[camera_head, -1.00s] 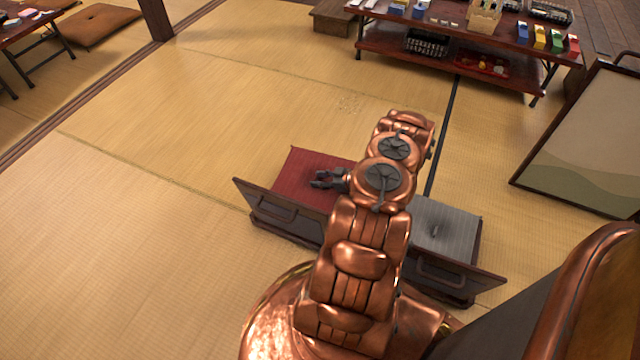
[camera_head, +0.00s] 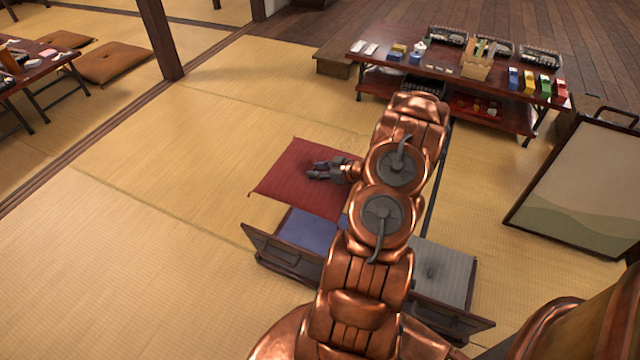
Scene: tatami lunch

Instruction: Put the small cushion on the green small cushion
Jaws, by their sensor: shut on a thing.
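My gripper (camera_head: 314,170) is shut on a small red cushion (camera_head: 288,182). The cushion is held flat, above and beyond a dark wooden carrier (camera_head: 283,256). A small blue cushion (camera_head: 312,230) lies in the carrier's left part, partly covered by the red one. A small grey cushion (camera_head: 447,270) lies in the carrier's right part, partly hidden by my arm. I see no green cushion in this view.
A low table (camera_head: 380,70) with blocks, a basket and trays stands at the back. A framed panel (camera_head: 580,190) stands at the right. Brown cushions (camera_head: 118,62) lie near another table (camera_head: 50,62) at the left. The tatami left of the carrier is clear.

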